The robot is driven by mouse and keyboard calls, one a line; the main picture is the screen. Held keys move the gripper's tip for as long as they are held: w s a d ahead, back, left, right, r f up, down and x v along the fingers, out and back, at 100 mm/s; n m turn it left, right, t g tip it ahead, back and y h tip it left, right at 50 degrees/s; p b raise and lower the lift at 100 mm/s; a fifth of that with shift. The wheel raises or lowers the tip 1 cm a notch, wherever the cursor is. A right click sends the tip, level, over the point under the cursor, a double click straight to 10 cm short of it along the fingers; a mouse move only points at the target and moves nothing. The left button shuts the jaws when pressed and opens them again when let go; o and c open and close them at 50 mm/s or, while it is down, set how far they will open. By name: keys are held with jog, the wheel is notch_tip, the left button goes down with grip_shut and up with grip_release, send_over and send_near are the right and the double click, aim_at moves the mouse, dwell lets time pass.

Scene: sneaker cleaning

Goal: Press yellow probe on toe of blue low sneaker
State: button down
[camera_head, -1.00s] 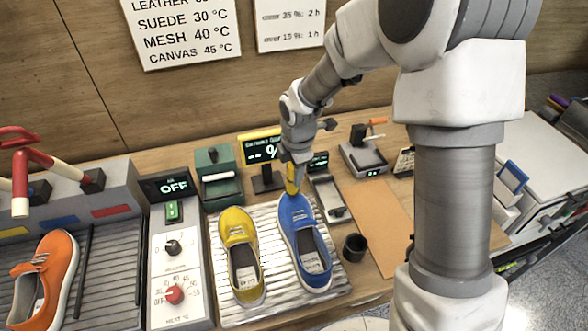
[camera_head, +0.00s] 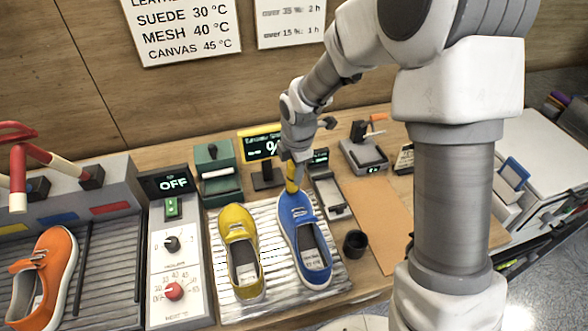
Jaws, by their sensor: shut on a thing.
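The blue low sneaker (camera_head: 294,211) lies on a ribbed metal tray (camera_head: 342,279), its toe toward the back wall. My gripper (camera_head: 294,162) is above the toe and shut on the yellow probe (camera_head: 291,180), which points down. The probe's lower end meets the toe area in the picture; whether it touches or presses cannot be told from this angle. The fingertips are small and partly hidden. A yellow sneaker (camera_head: 236,222) lies on the same tray, left of the blue one.
A display (camera_head: 262,147) stands behind the tray. A control panel reading OFF (camera_head: 173,184) and an orange sneaker (camera_head: 55,262) are on the left. A black cup (camera_head: 355,243) stands right of the tray, near a bare tan mat (camera_head: 368,215).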

jog(key=shift+f, duration=0.35)
dwell(0.7)
jog(key=shift+r+p, duration=2.7)
jog(key=shift+r, duration=0.9)
jog(key=shift+d+f, duration=0.1)
